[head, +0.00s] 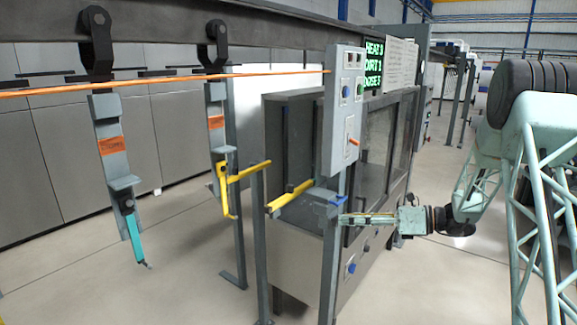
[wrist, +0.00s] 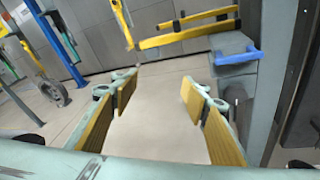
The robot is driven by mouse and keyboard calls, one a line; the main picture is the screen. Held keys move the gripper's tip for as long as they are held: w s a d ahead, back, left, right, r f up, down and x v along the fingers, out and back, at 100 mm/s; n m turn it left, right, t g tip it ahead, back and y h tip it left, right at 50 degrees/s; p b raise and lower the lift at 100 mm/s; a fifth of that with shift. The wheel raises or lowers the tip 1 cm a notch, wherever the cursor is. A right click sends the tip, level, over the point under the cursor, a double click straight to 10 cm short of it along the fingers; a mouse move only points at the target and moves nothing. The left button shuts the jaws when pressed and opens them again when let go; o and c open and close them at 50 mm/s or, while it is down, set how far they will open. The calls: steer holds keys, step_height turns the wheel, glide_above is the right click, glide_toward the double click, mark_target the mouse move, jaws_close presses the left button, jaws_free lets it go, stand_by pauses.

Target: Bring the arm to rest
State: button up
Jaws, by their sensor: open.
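My gripper (head: 350,219) is at the end of my arm, reaching left past the grey post of the control panel, near a small blue part (head: 337,200) on the grey stand. In the wrist view my gripper (wrist: 158,92) shows two yellow-padded fingers spread apart, with only floor between them. Nothing is held. My arm (head: 470,190) is bent down and out to the left from my lattice column. The blue part also shows in the wrist view (wrist: 237,57), beyond and right of the fingers.
Two hangers, the left (head: 112,150) with a teal tool (head: 133,232) and the right (head: 216,125) with a yellow hook (head: 224,190), hang from the overhead rail (head: 160,25). A yellow bar (head: 290,195), a control panel (head: 346,105) and a glazed cabinet (head: 376,135) stand close to my gripper.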

steer(key=s+a+r+n+g+h+b, duration=0.15)
steer(key=s+a+r+n, duration=0.25)
steer(key=s, duration=0.5)
steer(key=s+a+r+n+g+h, duration=0.25)
steer(key=s+r+n, duration=0.2)
steer(key=s, duration=0.55)
steer(key=s+a+r+n+g+h, duration=0.2)
steer(key=s+a+r+n, duration=0.25)
steer(key=s, duration=0.45)
steer(key=s+d+n+t+h, duration=0.1)
steer(key=s+d+n+h, duration=0.2)
steer(key=s, duration=0.7)
steer(key=s+d+r+n+t+h+b, duration=0.1)
steer(key=s+d+n+t+h, duration=0.1)
steer(key=s+n, duration=0.4)
steer(key=s+d+r+n+t+h+b, duration=0.1)
steer(key=s+d+n+h, duration=0.2)
steer(key=s, duration=1.2)
steer(key=shift+s+d+n+h, duration=0.4)
steer(key=shift+d+n, duration=0.7)
steer(key=shift+d, duration=0.5)
steer(key=shift+a, duration=0.1)
